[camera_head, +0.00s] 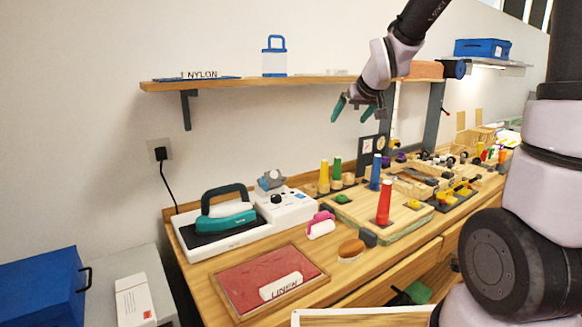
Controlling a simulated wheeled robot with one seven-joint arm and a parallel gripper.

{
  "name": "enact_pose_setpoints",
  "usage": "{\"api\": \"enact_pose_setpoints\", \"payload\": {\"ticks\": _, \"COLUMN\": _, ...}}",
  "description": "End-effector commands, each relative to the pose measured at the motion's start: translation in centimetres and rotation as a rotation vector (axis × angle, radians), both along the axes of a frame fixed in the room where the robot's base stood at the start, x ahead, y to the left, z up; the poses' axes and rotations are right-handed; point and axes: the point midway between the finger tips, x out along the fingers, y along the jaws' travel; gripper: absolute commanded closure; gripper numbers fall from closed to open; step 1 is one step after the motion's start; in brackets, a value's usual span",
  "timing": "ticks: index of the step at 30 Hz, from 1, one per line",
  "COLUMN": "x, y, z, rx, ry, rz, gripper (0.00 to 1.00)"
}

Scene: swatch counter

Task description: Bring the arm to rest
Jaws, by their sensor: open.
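My gripper (354,109) is at the upper middle of the head view. Its two teal fingers point down and stand apart with nothing between them. It hangs in the air in front of the shelf (250,82), well above the counter (208,292). My arm reaches in from the top right, and its lower links fill the right side of the view.
On the counter are an iron station (240,234), a red framed mat (240,287) with a LINEN piece (281,287), a pink roller (321,225), a brush (351,248) and a red cone (384,204). A blue-white container (274,58) stands on the shelf.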

Motion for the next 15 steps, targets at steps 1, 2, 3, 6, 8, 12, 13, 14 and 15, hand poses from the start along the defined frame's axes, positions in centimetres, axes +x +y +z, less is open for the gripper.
{"api": "enact_pose_setpoints", "payload": {"ticks": 1, "x": -2.1, "y": -1.3, "z": 1.7, "rx": 0.011, "ry": 0.012, "rz": -0.039, "gripper": 0.00}}
{"api": "enact_pose_setpoints", "payload": {"ticks": 2, "x": -3.3, "y": -2.1, "z": 2.3, "rx": 0.021, "ry": 0.026, "rz": -0.062, "gripper": 0.00}}
{"api": "enact_pose_setpoints", "payload": {"ticks": 3, "x": -5.0, "y": -3.0, "z": 3.1, "rx": 0.035, "ry": 0.046, "rz": -0.093, "gripper": 0.00}}
{"api": "enact_pose_setpoints", "payload": {"ticks": 6, "x": -9.6, "y": -4.9, "z": 4.7, "rx": 0.080, "ry": 0.096, "rz": -0.168, "gripper": 0.00}}
{"api": "enact_pose_setpoints", "payload": {"ticks": 8, "x": -12.5, "y": -5.9, "z": 5.5, "rx": 0.113, "ry": 0.124, "rz": -0.210, "gripper": 0.00}}
{"api": "enact_pose_setpoints", "payload": {"ticks": 12, "x": -18.9, "y": -7.4, "z": 6.4, "rx": 0.198, "ry": 0.191, "rz": -0.292, "gripper": 0.00}}
{"api": "enact_pose_setpoints", "payload": {"ticks": 13, "x": -20.1, "y": -7.6, "z": 6.5, "rx": 0.217, "ry": 0.203, "rz": -0.306, "gripper": 0.00}}
{"api": "enact_pose_setpoints", "payload": {"ticks": 14, "x": -21.2, "y": -7.8, "z": 6.5, "rx": 0.234, "ry": 0.216, "rz": -0.318, "gripper": 0.00}}
{"api": "enact_pose_setpoints", "payload": {"ticks": 15, "x": -22.6, "y": -7.9, "z": 6.6, "rx": 0.256, "ry": 0.231, "rz": -0.332, "gripper": 0.00}}
